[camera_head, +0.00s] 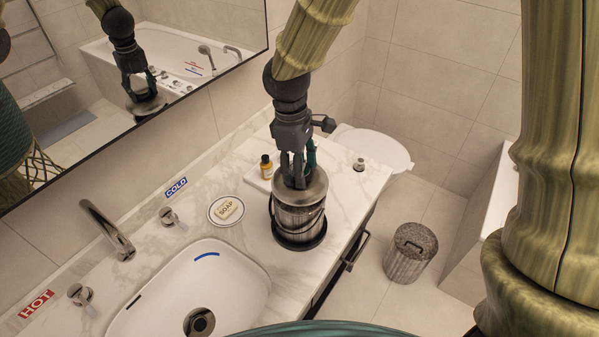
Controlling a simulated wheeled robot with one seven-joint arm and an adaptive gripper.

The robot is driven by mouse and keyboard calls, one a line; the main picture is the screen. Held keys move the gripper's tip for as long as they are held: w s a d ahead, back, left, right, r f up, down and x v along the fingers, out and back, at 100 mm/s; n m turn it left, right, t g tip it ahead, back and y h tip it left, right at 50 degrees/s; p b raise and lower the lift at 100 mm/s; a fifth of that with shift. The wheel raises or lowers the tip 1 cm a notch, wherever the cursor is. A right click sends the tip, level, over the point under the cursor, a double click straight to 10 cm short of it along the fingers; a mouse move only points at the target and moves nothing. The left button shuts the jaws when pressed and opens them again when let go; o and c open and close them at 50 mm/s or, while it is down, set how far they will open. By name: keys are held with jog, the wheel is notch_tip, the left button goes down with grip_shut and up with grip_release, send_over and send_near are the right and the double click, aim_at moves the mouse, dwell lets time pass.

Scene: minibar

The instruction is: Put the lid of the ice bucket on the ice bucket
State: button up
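The ice bucket (298,218) is a brushed-metal cylinder with a dark band or handle around it. It stands upright on a round black base at the right part of the marble counter. A round metal lid (318,188) is at the top of the bucket. My gripper (298,183) points straight down over it, with its fingertips close together around the lid's middle. The fingers hide the lid's knob. I cannot tell whether the lid rests on the rim or is slightly above it. The mirror also reflects my gripper and the metal disc.
A soap dish (226,210), a small amber bottle (266,167) and the faucet (106,228) are left of the bucket. The sink basin (230,290) lies in front. A lidded bin (410,253) stands on the floor at right. The mirror (70,60) borders the wall.

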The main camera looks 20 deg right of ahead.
jog(key=shift+w, duration=0.4)
jog(key=shift+f+p, duration=0.9)
jog(key=shift+f, duration=0.9)
jog(key=shift+f, duration=0.35)
jog(key=o, duration=1.5)
jog(key=shift+c, duration=0.2)
jog(key=shift+w+a+r+b, duration=0.15)
jog(key=shift+r+b, duration=0.45)
jog(key=shift+r, duration=1.5)
jog(key=shift+w+a+r+b, duration=0.15)
jog(key=shift+r+b, duration=0.5)
jog(key=shift+r, duration=1.45)
jog(key=shift+w+a+r+b, duration=0.15)
jog(key=shift+r+b, duration=0.45)
jog(key=shift+r, duration=1.5)
